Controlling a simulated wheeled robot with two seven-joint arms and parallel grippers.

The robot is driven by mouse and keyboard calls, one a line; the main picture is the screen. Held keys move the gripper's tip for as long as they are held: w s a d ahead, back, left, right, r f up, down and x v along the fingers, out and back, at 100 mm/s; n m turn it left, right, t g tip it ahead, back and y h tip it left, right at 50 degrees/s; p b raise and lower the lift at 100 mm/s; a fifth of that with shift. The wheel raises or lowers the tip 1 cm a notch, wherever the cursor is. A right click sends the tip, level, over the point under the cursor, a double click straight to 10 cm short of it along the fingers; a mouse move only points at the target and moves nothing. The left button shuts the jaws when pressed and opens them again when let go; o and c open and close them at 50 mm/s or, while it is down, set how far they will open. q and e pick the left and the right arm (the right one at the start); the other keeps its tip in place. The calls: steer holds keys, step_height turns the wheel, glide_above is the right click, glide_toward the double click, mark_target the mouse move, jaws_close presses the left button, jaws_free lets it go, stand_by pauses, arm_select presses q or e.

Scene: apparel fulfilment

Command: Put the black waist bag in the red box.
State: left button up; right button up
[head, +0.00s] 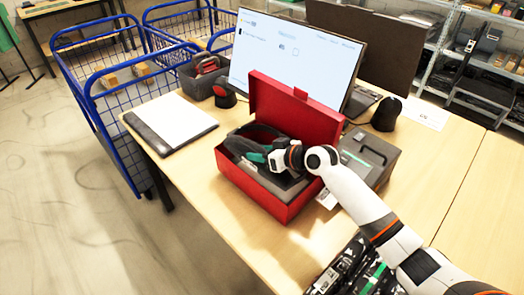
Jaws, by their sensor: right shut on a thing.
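The red box (249,199) stands on the table with its lid (288,104) raised at the back. The black waist bag (243,147) is at the box's opening, on its left side, and seems to lie partly within the walls. My right gripper (259,157) reaches in from the right over the box and is shut on the bag. The fingertips are small and partly hidden against the dark bag. I cannot tell whether the bag rests on the box floor. My left gripper is not in view.
A monitor (293,62) stands behind the box. A grey case (368,157) sits close to its right. A clipboard with paper (170,122) lies at the left, with bare table between. Blue wire carts (119,112) stand beyond the table's left edge.

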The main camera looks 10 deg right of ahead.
step_height(320, 180, down, 9)
steer(key=b, duration=0.6)
steer(key=shift+r+b, duration=0.2)
steer(key=shift+b, duration=0.1)
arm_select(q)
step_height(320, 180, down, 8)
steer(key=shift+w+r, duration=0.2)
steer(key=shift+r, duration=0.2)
arm_select(e)
steer(key=shift+d+r, duration=0.1)
steer(key=shift+r, duration=0.1)
